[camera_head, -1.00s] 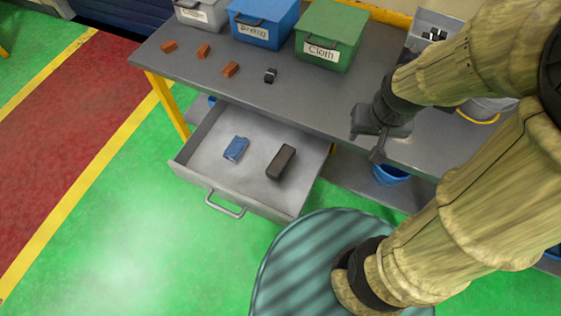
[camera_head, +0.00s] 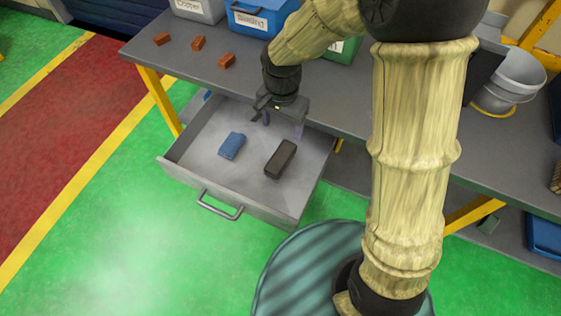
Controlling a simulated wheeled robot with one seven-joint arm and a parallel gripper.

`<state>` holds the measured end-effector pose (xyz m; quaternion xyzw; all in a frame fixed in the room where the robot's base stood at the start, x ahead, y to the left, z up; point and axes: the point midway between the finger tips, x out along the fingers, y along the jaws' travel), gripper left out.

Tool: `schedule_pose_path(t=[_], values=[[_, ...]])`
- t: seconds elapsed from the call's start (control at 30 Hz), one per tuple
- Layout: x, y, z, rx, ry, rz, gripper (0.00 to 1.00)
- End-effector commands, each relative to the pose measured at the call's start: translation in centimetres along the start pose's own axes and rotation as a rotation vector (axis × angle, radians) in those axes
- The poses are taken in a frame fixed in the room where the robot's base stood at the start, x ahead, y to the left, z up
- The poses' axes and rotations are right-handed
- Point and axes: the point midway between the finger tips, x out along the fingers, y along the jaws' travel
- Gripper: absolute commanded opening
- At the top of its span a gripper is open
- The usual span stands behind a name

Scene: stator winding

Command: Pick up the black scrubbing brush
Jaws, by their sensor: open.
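A black, block-shaped thing (camera_head: 280,159), which looks like the scrubbing brush, lies in the right part of an open grey drawer (camera_head: 178,162) under the workbench. A blue item (camera_head: 231,145) lies to its left in the same drawer. My gripper (camera_head: 279,118) points down above the back of the drawer, higher than the black brush and a little behind it in the picture. Its jaws are apart, with nothing seen between them. It does not touch the brush.
The grey bench top (camera_head: 180,52) bears several small orange-brown blocks (camera_head: 198,43) and labelled bins, one blue (camera_head: 260,18). A metal bucket (camera_head: 508,80) stands at the right. The drawer's front wall and handle (camera_head: 220,208) face open green floor.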

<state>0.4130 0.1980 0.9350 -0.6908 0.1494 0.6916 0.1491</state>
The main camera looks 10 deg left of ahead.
Motion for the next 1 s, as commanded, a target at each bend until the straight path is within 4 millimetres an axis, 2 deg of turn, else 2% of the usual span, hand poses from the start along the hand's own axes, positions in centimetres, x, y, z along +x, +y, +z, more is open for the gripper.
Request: schedule_pose_path(t=[0.13, 0.23, 0.8, 1.0], values=[[0.2, 0.0, 0.0, 0.0, 0.0, 0.0, 0.71], [1.1, 0.1, 0.0, -0.001, -0.001, 0.003, 0.71], [11.0, 0.0, 0.1, -0.003, -0.002, 0.003, 0.71], [12.2, 0.0, 0.1, -0.002, 0.0, 0.0, 0.71]])
